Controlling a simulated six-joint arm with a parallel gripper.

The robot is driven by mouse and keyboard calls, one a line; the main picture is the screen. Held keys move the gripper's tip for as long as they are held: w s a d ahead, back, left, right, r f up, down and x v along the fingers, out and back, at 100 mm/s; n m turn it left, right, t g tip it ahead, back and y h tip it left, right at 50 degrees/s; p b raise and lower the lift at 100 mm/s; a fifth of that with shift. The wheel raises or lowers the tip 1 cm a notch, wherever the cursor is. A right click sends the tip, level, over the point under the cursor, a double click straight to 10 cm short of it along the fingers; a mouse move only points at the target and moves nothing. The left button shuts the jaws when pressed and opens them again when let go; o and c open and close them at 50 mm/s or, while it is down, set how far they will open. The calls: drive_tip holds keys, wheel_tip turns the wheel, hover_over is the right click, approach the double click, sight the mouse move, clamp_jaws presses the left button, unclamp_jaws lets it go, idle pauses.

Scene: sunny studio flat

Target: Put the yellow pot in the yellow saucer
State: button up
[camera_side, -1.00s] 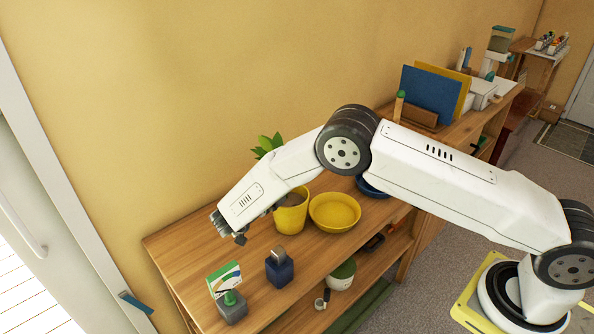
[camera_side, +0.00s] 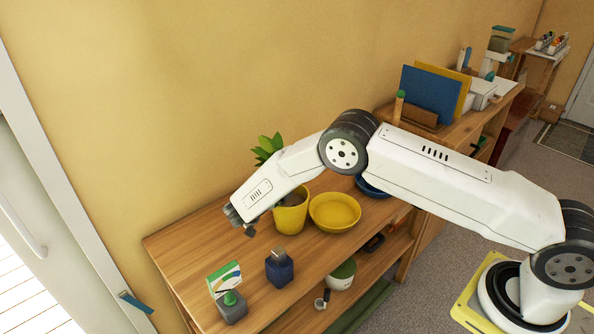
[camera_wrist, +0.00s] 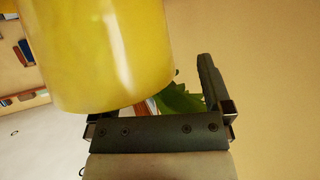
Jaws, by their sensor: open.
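The yellow saucer (camera_side: 335,213) is a wide, shallow, empty dish just right of the pot. My gripper (camera_side: 243,226) is open and low at the pot's left side, apart from the saucer. In the wrist view the yellow pot (camera_wrist: 105,55) looms large at the upper left and hides one finger; the other finger stands clear at right, with green leaves (camera_wrist: 180,100) beyond. I cannot tell whether the pot lies between the fingers.
A blue dish (camera_side: 372,187) sits behind the saucer, partly under my arm. A dark blue bottle (camera_side: 279,268) and a card holder (camera_side: 231,306) stand at the front left. Folders (camera_side: 431,95) stand at the far right. The shelf top left of my gripper is bare.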

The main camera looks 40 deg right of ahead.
clamp_jaws()
drive_tip(key=shift+a, duration=0.1)
idle(1.2)
drive_tip(key=shift+r, duration=0.1)
